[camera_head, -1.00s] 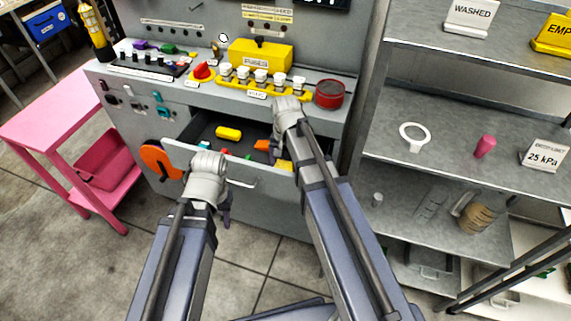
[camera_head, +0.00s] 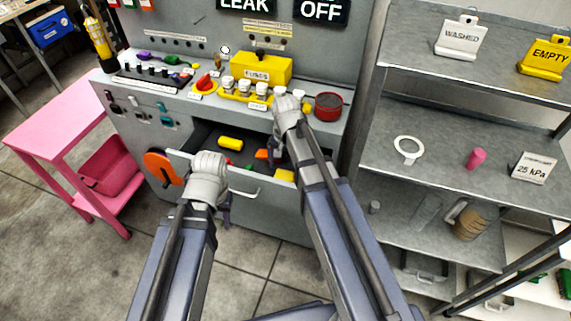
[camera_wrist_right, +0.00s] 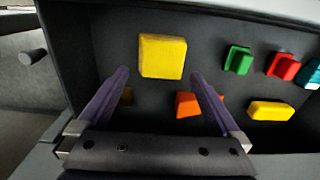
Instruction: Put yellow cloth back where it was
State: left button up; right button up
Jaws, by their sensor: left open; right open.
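A yellow square, flat piece that looks like the folded cloth (camera_wrist_right: 162,56) lies in the open drawer. In the head view it is the yellow patch (camera_head: 284,175) near the drawer's front right. My right gripper (camera_wrist_right: 160,76) is open and empty. It points down into the drawer, and the yellow piece shows just beyond and between its fingertips, apparently not touching them. In the head view the right gripper (camera_head: 279,152) is partly hidden by its wrist. My left gripper (camera_head: 227,211) is open and empty in front of the drawer handle.
The drawer (camera_head: 215,175) also holds a yellow block (camera_head: 230,143) and orange, green and red blocks. Above is a counter with a yellow fuses box (camera_head: 260,69) and a red round tin (camera_head: 328,106). A metal shelf (camera_head: 450,140) stands right, a pink cart (camera_head: 60,122) left.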

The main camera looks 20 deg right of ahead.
aim_at(286, 175)
pick_arm(q)
notch_tip(286, 175, up, 8)
jog(key=p, duration=0.6)
jog(key=shift+f+p, duration=0.15)
jog(key=shift+p, duration=0.15)
pick_arm(e)
notch_tip(286, 175, up, 8)
jog(key=s+a+n+h, duration=0.1)
jog(key=s+a+n, duration=0.9)
jog(key=s, duration=0.4)
jog(key=shift+s+a+n, duration=0.3)
jog(key=shift+s+a, duration=0.05)
